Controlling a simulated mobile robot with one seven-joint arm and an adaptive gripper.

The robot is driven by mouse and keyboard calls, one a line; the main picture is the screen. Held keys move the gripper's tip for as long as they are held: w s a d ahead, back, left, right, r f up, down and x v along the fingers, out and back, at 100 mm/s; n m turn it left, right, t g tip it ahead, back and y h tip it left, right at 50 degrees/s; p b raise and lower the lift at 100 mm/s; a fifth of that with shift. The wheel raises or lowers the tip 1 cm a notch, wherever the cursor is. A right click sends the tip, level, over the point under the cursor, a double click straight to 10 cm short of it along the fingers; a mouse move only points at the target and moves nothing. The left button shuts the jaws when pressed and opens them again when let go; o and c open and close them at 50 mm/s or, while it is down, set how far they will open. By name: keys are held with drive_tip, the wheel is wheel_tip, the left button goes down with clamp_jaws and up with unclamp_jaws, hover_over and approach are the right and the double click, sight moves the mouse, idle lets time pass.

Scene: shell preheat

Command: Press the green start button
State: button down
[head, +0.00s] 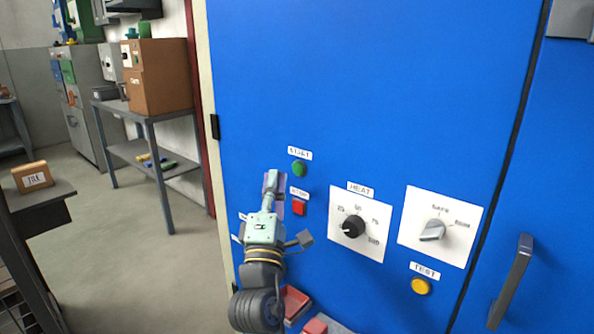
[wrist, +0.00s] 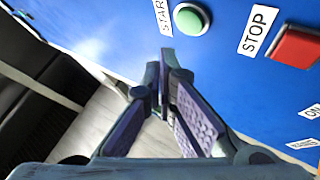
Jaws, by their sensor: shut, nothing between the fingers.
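The green start button (head: 299,169) is a round button on the blue panel, under a START label. In the wrist view the green button (wrist: 191,18) is at the top, just beyond and slightly right of the fingertips. My gripper (head: 272,178) is shut and empty, in front of the panel, and appears left of and slightly below the green button. Its fingertips (wrist: 166,60) meet in the wrist view and appear apart from the button. The exact gap to the panel is hard to tell.
A red square stop button (head: 299,207) is just below the green one. The HEAT dial (head: 353,227), a grey selector knob (head: 433,231) and a yellow TEST button (head: 421,286) are to the right. A door handle (head: 511,281) juts out at far right. Open floor lies left.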

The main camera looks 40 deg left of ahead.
drive_tip(key=s, duration=0.2)
drive_tip(key=shift+s+a, duration=0.1)
drive_tip(key=shift+s, duration=0.3)
idle(0.5)
